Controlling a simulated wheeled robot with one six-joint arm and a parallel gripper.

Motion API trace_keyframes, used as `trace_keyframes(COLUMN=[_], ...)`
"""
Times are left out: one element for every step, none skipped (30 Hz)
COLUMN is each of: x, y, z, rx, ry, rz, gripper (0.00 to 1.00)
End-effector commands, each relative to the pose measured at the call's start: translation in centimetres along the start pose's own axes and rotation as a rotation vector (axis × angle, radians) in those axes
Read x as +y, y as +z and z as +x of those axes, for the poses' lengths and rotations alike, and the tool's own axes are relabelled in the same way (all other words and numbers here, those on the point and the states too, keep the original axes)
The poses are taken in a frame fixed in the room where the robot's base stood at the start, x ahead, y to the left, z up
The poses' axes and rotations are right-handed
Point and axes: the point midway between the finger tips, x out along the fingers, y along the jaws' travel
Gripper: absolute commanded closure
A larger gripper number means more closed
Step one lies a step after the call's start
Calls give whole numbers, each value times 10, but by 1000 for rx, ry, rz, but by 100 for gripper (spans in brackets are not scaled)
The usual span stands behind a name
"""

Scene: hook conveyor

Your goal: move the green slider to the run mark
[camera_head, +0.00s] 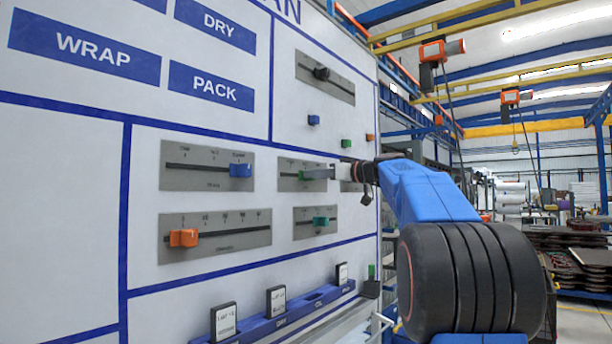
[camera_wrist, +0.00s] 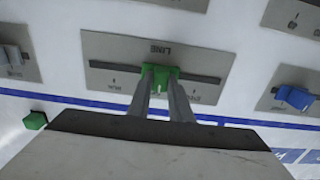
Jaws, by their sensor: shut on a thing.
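The green slider (camera_head: 303,174) sits in the slot of a grey plate (camera_head: 288,184) on the white board. In the wrist view the green slider (camera_wrist: 160,74) is near the middle of its plate's dark slot (camera_wrist: 206,79), with slot free on both sides. My gripper (camera_head: 325,172) reaches in from the right. In the wrist view my gripper (camera_wrist: 161,82) has its two fingers shut on the slider, hiding part of it. The plate reads LINE upside down there; the smaller end marks are too blurred to read surely.
Beside it are a blue slider (camera_head: 241,170), an orange slider (camera_head: 184,238), a teal slider (camera_head: 321,221) and a black slider (camera_head: 321,73). A small green block (camera_head: 346,143) sticks out above my gripper. A blue rack (camera_head: 256,330) with cards runs below.

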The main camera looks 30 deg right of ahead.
Motion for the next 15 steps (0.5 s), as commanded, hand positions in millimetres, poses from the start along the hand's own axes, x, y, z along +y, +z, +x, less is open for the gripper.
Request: trace_keyframes(x=[15,21,29,35,41,48,53,57,63,67,70,74,77,79,82], y=[1,1,2,1,1,1,1,1,1,1,1,1,1,1,1], z=[0,0,0,0,0,0,0,0,0,0,0,0,0,0,0], rx=[-1,0,-1,-1,-1,-1,0,-1,-1,-1,-1,0,0,0,0], ry=[4,3,2,2,3,3,3,2,1,1,1,2,2,2,2], rz=[1,0,1,0,0,0,0,0,0,0,0,0,0,0,1], gripper=[100,100,100,100,100,100,100,100,100,100,100,100,100,100,100])
